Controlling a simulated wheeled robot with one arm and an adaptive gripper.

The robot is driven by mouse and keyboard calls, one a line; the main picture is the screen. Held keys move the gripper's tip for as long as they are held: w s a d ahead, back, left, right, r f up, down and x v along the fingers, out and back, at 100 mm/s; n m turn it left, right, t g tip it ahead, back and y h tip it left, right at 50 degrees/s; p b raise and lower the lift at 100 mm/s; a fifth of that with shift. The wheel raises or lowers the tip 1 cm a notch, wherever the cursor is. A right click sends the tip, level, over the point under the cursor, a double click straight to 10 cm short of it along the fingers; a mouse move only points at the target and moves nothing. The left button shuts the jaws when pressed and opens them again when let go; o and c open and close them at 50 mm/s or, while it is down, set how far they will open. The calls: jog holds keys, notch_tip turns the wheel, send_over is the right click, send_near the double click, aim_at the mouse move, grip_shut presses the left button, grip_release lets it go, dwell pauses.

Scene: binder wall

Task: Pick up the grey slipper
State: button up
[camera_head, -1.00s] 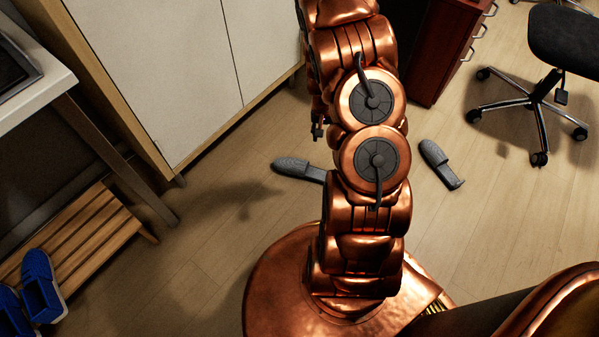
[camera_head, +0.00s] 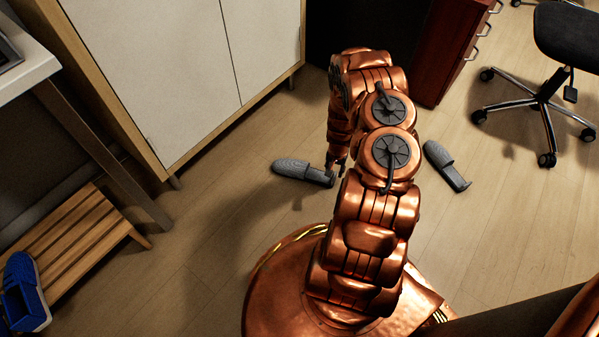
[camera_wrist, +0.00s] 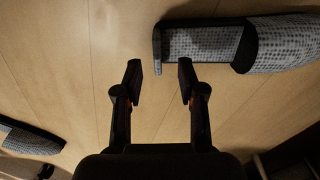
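Two grey slippers lie apart on the wooden floor in the head view. The left slipper (camera_head: 300,172) is beyond my arm, near the cabinet. The right slipper (camera_head: 446,165) is to the right of my arm. My gripper (camera_head: 336,166) is low beside the right end of the left slipper, partly hidden by my arm. A grey textured slipper (camera_wrist: 197,43) lies just beyond the right fingertip. Part of another slipper (camera_wrist: 32,140) shows at the left edge.
A white cabinet (camera_head: 180,70) stands at the back left. A wooden rack (camera_head: 75,240) with a blue shoe (camera_head: 22,290) is at the left. A red-brown drawer unit (camera_head: 447,55) and an office chair (camera_head: 540,110) are at the right. Floor around the slippers is clear.

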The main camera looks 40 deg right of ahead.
aim_at(334, 177)
jog(key=shift+s+f+b, duration=0.15)
jog(key=shift+f+b, duration=0.75)
jog(key=shift+f, duration=0.55)
jog(key=shift+s+f+b, duration=0.1)
jog(key=shift+f+b, duration=0.8)
jog(key=shift+f, duration=0.55)
jog(key=shift+r, duration=0.1)
grip_shut()
